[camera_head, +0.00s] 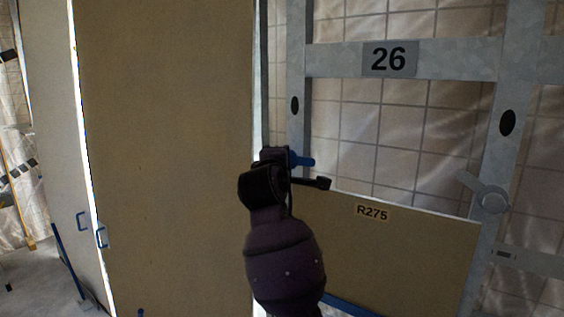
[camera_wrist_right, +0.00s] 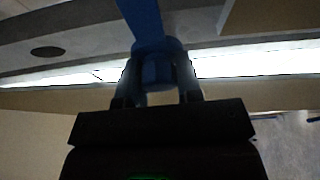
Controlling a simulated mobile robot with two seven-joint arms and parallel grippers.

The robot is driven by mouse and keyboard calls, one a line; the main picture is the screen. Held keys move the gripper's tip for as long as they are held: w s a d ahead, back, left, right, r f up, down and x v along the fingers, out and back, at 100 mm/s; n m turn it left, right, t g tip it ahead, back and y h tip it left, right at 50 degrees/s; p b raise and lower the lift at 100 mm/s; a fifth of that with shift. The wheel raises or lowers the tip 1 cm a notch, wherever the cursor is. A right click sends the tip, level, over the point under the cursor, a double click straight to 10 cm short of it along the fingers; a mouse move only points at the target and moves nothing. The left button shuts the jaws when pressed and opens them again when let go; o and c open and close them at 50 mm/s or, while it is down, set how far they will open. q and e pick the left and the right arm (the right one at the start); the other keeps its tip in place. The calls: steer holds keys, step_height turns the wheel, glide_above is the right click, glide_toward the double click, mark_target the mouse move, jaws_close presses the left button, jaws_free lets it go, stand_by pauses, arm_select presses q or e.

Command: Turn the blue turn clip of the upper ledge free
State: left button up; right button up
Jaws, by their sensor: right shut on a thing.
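The blue turn clip (camera_head: 304,161) sticks out beside the left upright of the grey frame, partly hidden behind my right gripper (camera_head: 290,163). In the right wrist view the clip (camera_wrist_right: 157,66) lies between the two fingers of my right gripper (camera_wrist_right: 158,74), which are shut on it. A blue strip (camera_wrist_right: 141,18) runs from the clip to the top edge there. My left gripper is in neither view.
A panel marked R275 (camera_head: 400,245) sits low in the frame, with a blue strip (camera_head: 350,308) below it. A large brown panel (camera_head: 165,150) stands close on the left. A grey turn clip (camera_head: 489,198) is on the right upright. The crossbar plate reads 26 (camera_head: 389,59).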

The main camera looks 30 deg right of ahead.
steer(key=n+g, duration=0.1)
steer(key=n, duration=0.1)
steer(key=n+g, duration=0.1)
steer(key=n, duration=0.1)
steer(key=shift+f+y, duration=0.15)
steer(key=shift+y, duration=0.25)
steer(key=shift+n, duration=0.3)
steer(key=o, duration=0.9)
steer(key=shift+o, duration=0.2)
steer(key=b+v, duration=0.1)
steer(key=v, duration=1)
